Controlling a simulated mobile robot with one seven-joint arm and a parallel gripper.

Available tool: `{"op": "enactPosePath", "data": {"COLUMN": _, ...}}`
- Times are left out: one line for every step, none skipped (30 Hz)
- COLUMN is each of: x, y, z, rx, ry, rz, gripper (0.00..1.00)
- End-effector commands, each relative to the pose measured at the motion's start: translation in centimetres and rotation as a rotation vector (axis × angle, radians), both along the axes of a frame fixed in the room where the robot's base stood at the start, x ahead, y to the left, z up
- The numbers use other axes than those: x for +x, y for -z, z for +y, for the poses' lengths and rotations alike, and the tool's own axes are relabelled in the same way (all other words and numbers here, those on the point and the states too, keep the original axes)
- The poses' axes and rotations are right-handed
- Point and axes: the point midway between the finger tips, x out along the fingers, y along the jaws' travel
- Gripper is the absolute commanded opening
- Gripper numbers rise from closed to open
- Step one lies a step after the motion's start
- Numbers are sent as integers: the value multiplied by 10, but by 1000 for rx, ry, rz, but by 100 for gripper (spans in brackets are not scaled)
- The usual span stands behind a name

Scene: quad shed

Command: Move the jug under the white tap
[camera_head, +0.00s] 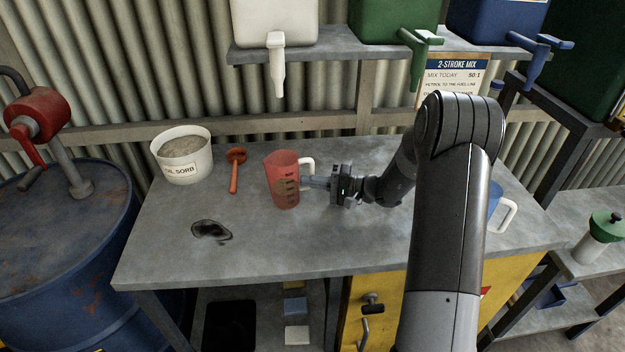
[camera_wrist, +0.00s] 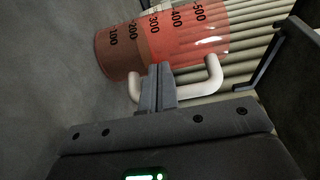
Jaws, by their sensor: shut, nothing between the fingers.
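A translucent red jug (camera_head: 281,182) with a white handle stands upright on the bench (camera_head: 260,245). In the wrist view the jug (camera_wrist: 185,38) shows a scale from 100 to 500, and its lower part is darker. My gripper (camera_head: 308,182) is at the handle side of the jug, right of it. In the wrist view its fingers (camera_wrist: 158,72) are together and cover part of the handle (camera_wrist: 205,82); whether they touch it I cannot tell. The white tap (camera_head: 277,72) hangs from a white container above; in the picture the jug is below it, further forward.
A blue jug (camera_head: 500,212) is partly hidden behind my arm. Green (camera_head: 420,50) and blue (camera_head: 535,55) taps hang at right.

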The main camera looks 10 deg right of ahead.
Motion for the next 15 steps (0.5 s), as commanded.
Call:
{"op": "enactPosePath", "data": {"x": 0, "y": 0, "z": 0, "rx": 0, "ry": 0, "rz": 0, "gripper": 0}}
{"op": "enactPosePath", "data": {"x": 0, "y": 0, "z": 0, "rx": 0, "ry": 0, "rz": 0, "gripper": 0}}
{"op": "enactPosePath", "data": {"x": 0, "y": 0, "z": 0, "rx": 0, "ry": 0, "rz": 0, "gripper": 0}}
{"op": "enactPosePath", "data": {"x": 0, "y": 0, "z": -1, "rx": 0, "ry": 0, "rz": 0, "gripper": 0}}
{"op": "enactPosePath", "data": {"x": 0, "y": 0, "z": -2, "rx": 0, "ry": 0, "rz": 0, "gripper": 0}}
{"op": "enactPosePath", "data": {"x": -1, "y": 0, "z": -4, "rx": 0, "ry": 1, "rz": 0, "gripper": 0}}
{"op": "enactPosePath", "data": {"x": -1, "y": 0, "z": -7, "rx": 0, "ry": 2, "rz": 0, "gripper": 0}}
{"op": "enactPosePath", "data": {"x": -2, "y": 0, "z": -10, "rx": 0, "ry": 3, "rz": 0, "gripper": 0}}
{"op": "enactPosePath", "data": {"x": -4, "y": 0, "z": -16, "rx": 0, "ry": 2, "rz": 0, "gripper": 0}}
{"op": "enactPosePath", "data": {"x": -5, "y": 0, "z": -21, "rx": 0, "ry": 2, "rz": 0, "gripper": 0}}
{"op": "enactPosePath", "data": {"x": -7, "y": 0, "z": -26, "rx": 0, "ry": 4, "rz": 0, "gripper": 0}}
{"op": "enactPosePath", "data": {"x": -9, "y": 0, "z": -34, "rx": -1, "ry": 5, "rz": 0, "gripper": 0}}
{"op": "enactPosePath", "data": {"x": -11, "y": 0, "z": -40, "rx": -1, "ry": 4, "rz": 0, "gripper": 0}}
{"op": "enactPosePath", "data": {"x": -13, "y": 0, "z": -46, "rx": 0, "ry": 5, "rz": 0, "gripper": 0}}
{"op": "enactPosePath", "data": {"x": -15, "y": 0, "z": -54, "rx": 0, "ry": 4, "rz": 0, "gripper": 0}}
